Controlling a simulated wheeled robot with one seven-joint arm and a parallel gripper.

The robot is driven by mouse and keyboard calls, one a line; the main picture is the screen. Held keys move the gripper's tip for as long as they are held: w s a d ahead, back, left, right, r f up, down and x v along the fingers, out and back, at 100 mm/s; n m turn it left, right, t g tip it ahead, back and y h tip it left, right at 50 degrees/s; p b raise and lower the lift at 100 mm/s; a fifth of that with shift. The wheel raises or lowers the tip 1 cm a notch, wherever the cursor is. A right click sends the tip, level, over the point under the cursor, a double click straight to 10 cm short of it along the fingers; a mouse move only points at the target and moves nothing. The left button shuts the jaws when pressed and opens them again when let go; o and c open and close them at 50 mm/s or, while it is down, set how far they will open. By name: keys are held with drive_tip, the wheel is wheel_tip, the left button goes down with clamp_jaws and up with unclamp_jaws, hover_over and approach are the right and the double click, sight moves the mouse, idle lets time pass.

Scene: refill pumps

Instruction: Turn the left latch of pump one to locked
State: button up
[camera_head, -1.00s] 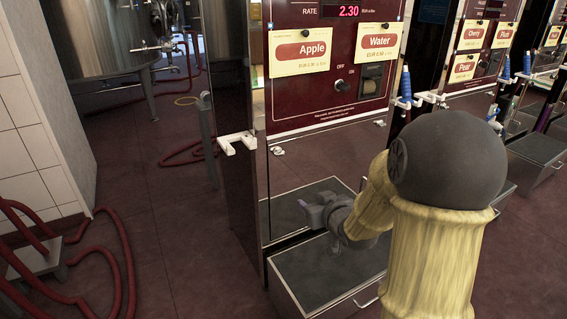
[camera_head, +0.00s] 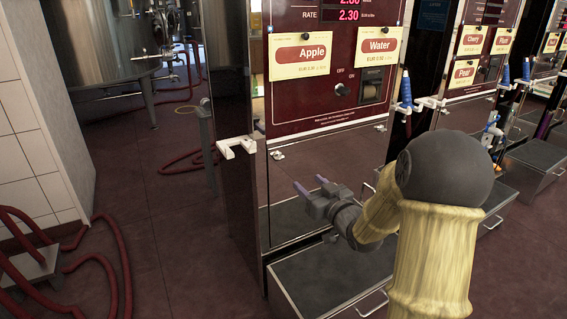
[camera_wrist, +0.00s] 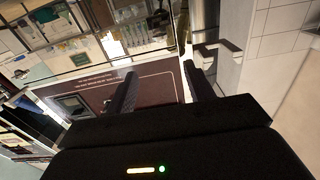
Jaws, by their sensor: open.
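Pump one (camera_head: 301,105) is the nearest cabinet, with a dark red front panel and Apple and Water cards. Its left latch (camera_head: 277,155) is a small pale metal piece just below the red panel, at the left of the mirror-like lower door (camera_head: 325,163). Its exact turn is too small to tell. A similar latch (camera_head: 380,127) sits at the right. My gripper (camera_head: 311,184) is open and empty, below and right of the left latch and apart from it. In the wrist view my open fingers (camera_wrist: 160,86) point toward the cabinet front; I cannot pick out the latch there.
A white bracket (camera_head: 236,146) sticks out from the cabinet's left side. A grey drip tray (camera_head: 335,268) juts out below. A knob (camera_head: 341,89) sits on the red panel. More pumps (camera_head: 487,45) stand to the right. Red hoses (camera_head: 95,262) lie on the floor at left.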

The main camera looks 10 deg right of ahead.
sight(281, 159)
drive_tip(key=b+x, duration=0.3)
drive_tip(key=x, duration=1.2)
drive_tip(key=shift+a+f+b, duration=0.1)
drive_tip(key=shift+b, duration=0.25)
drive_tip(key=c, duration=1)
